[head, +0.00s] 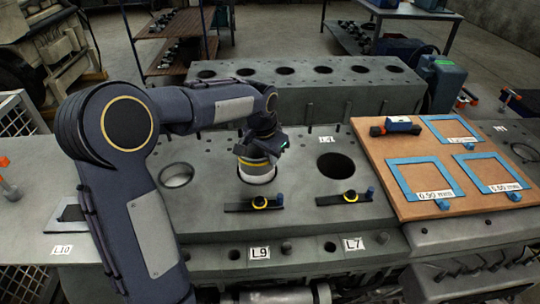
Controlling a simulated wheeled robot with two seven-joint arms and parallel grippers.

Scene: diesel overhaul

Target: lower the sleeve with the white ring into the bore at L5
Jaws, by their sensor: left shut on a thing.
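My left gripper (262,148) is shut on a pale sleeve (257,172) with a yellowish band around its upper part. The sleeve is upright at the middle bore position of the near engine block (215,212). Its lower end meets the bore area, but I cannot tell how deep it sits. I cannot make out a separate white ring. The gripper hides the sleeve's top. An open dark bore (334,167) is to the right, and a pale-rimmed bore (176,175) to the left. No label clearly reads L5. My right gripper is not in view.
Two black bars with yellow rings, one left (260,203) and one right (350,197), lie before the bores. Labels L9 (259,253) and L7 (353,244) are on the front ledge. A wooden board (400,160) with blue frames lies right. Another block (300,98) stands behind.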

